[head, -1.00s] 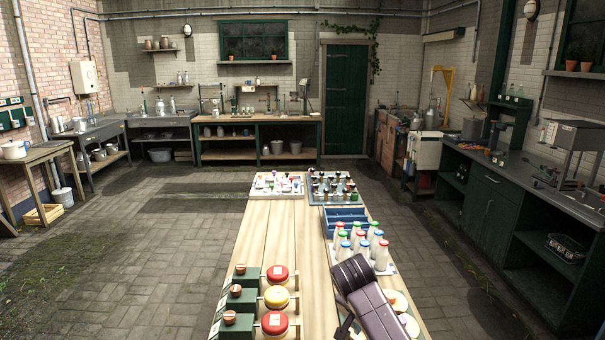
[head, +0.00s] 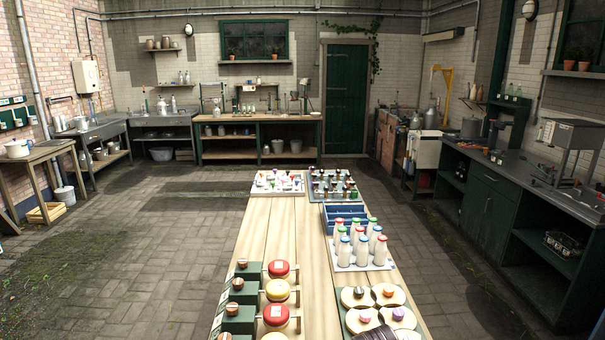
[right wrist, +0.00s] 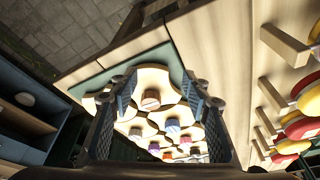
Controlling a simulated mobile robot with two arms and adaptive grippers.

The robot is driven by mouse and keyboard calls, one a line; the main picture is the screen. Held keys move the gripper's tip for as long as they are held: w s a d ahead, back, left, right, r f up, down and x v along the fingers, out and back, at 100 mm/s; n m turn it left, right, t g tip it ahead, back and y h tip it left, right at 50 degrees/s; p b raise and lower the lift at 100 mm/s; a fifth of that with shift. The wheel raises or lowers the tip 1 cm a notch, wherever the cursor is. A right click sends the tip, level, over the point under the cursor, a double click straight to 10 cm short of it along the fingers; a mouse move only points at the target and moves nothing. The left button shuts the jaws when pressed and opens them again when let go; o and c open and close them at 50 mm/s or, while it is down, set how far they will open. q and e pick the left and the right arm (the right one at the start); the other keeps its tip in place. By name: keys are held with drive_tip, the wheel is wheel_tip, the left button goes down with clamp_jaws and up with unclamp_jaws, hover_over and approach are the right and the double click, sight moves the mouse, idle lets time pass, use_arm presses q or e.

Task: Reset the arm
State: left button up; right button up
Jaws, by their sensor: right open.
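My right gripper (right wrist: 158,86) is open and empty in the right wrist view, its two dark fingers spread apart. Beyond them is a green board (right wrist: 95,82) with several pale round discs topped by small striped knobs. The same board (head: 347,328) shows at the near right of the wooden table (head: 283,225) in the head view. A dark ribbed part at the bottom edge there, over the board, looks like my right gripper (head: 377,334). My left gripper is in neither view.
Milk bottles with coloured caps stand on a white tray (head: 385,265), in front of a blue crate (head: 347,213). Red and yellow round items (head: 277,290) and green blocks (head: 243,290) line the table's near left. The middle planks are clear.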

drive_tip(key=s+d+f+n+y, duration=0.1)
drive_tip(key=s+f+n, duration=0.1)
drive_tip(key=s, duration=0.5)
drive_tip(key=s+d+f+n, duration=0.1)
drive_tip(key=s+f, duration=0.1)
drive_tip(key=s, duration=0.5)
drive_tip(key=s+d+r+n, duration=0.1)
drive_tip(key=s+r+n, duration=0.1)
drive_tip(key=s, duration=0.5)
drive_tip(key=s+d+r+n, duration=0.1)
drive_tip(key=s+d+n, duration=0.1)
drive_tip(key=s, duration=0.5)
wheel_tip(320, 180, down, 29)
drive_tip(key=s+b, duration=0.1)
drive_tip(key=b, duration=0.4)
use_arm(q)
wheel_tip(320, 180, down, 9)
drive_tip(key=b, duration=0.4)
use_arm(e)
drive_tip(key=s+d+f+g, duration=0.1)
drive_tip(key=s+f, duration=0.8)
drive_tip(key=f, duration=0.2)
drive_tip(key=s+d+f+g, duration=0.1)
drive_tip(key=s+f, duration=0.7)
drive_tip(key=f, duration=0.3)
drive_tip(key=shift+s+d+f+n, duration=0.15)
drive_tip(key=shift+s+d+n, duration=0.25)
